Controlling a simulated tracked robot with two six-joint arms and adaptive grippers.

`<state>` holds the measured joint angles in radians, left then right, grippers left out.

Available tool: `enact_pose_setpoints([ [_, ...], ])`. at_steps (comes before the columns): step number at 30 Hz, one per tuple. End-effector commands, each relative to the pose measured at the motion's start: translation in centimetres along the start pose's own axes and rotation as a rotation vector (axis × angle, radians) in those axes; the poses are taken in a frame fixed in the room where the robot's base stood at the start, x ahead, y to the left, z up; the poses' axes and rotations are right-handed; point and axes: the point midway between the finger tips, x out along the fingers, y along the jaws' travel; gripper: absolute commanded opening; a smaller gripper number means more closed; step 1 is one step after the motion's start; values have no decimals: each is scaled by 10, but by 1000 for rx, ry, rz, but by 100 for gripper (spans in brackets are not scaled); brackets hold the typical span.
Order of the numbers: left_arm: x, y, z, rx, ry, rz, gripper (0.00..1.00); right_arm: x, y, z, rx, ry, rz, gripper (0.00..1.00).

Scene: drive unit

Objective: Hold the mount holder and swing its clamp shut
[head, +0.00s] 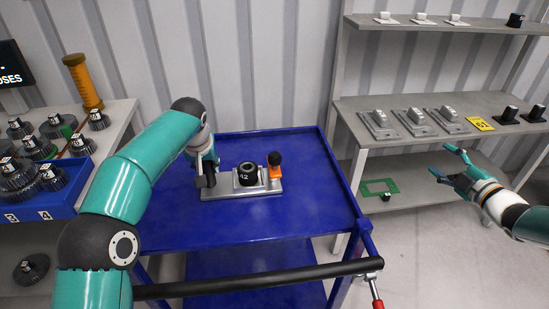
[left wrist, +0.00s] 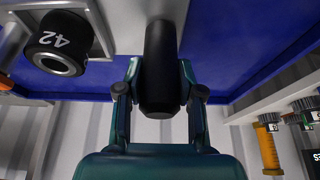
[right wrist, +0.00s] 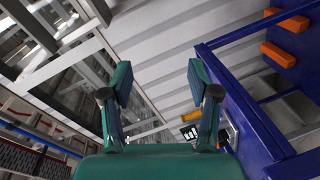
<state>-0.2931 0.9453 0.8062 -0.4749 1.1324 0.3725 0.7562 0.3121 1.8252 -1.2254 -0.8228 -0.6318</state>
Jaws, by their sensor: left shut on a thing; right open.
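The mount holder is a grey plate (head: 226,187) lying on a blue cart top. A black cylinder marked 42 (head: 247,173) stands on its middle; it also shows in the left wrist view (left wrist: 59,44). An orange clamp with a black top (head: 275,170) stands upright at the plate's right end. My left gripper (head: 205,181) is at the plate's left end, shut on the holder's black upright handle (left wrist: 160,68). The gripper hides most of this handle in the head view. My right gripper (head: 449,161) is open and empty, away to the right of the cart.
The blue cart (head: 270,225) has a raised rim and a black push bar (head: 258,279) in front. Its top around the holder is clear. A grey shelf rack (head: 360,107) with similar parts stands at right. A blue bin of gears (head: 65,197) is at left.

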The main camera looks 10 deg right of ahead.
Motion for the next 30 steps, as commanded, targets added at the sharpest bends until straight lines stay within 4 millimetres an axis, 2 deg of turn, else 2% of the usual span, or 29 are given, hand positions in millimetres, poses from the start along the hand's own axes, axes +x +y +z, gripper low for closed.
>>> enact_pose_setpoints([
  [1,1,1,0,1,0,1,0,-1,51,1,-6,-39,89,61],
  [2,1,0,0,1,0,1,0,-4,78,2,-1,-61,139,61],
  [3,1,0,0,1,0,1,0,-9,113,1,11,-86,204,61],
  [6,1,0,0,1,1,1,0,-29,196,-7,51,-129,364,61],
  [9,1,0,0,1,1,1,0,-55,264,-20,102,-145,505,61],
  [12,1,0,0,0,2,1,0,-84,318,-34,156,-142,622,61],
  [15,0,0,0,0,2,1,0,-113,364,-52,221,-118,728,61],
  [17,0,0,0,0,3,1,0,-129,388,-67,275,-85,786,61],
  [18,0,0,-1,0,3,1,0,-130,397,-81,347,-32,809,61],
  [21,0,0,-1,0,3,1,0,-79,356,-94,464,56,712,61],
  [23,0,0,-1,0,4,1,0,-56,332,-100,501,91,656,61],
  [26,0,0,-1,0,4,1,0,-16,284,-115,561,150,545,61],
  [29,0,0,-1,0,3,1,0,25,224,-138,632,218,408,61],
  [30,0,0,-1,0,3,1,0,40,196,-150,665,248,343,61],
])
